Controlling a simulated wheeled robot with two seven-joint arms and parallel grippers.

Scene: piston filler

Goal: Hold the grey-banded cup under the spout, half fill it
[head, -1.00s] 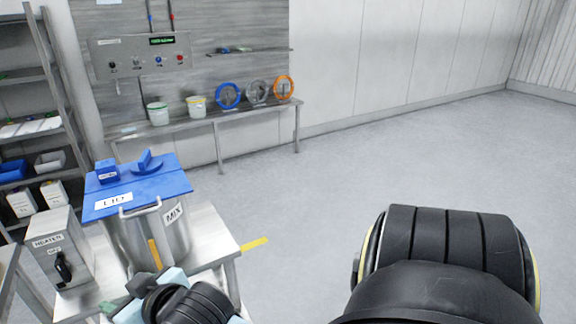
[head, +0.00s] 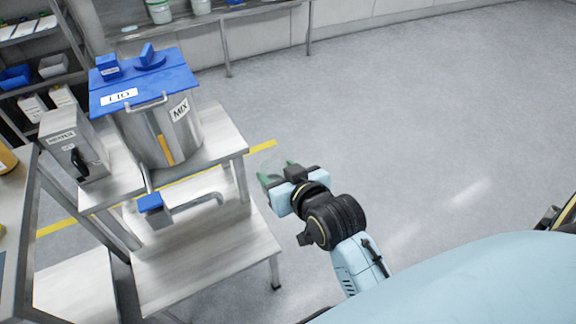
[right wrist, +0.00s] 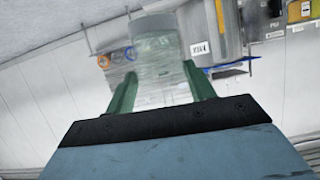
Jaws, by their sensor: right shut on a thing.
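My right gripper (head: 279,180) is shut on a clear cup (head: 268,166), out over the floor to the right of the filler stand. The right wrist view shows the cup (right wrist: 158,65) between the green fingers, with a grey band (right wrist: 152,24) at its far end. It looks clear; I cannot tell for sure whether it holds anything. My left gripper is out of view.
The tank has a blue lid (head: 145,80). A grey heater box (head: 72,145) stands left of it. Below the spout is a bare lower shelf (head: 205,255). A back bench (head: 215,28) holds tubs. The floor right of the stand is clear.

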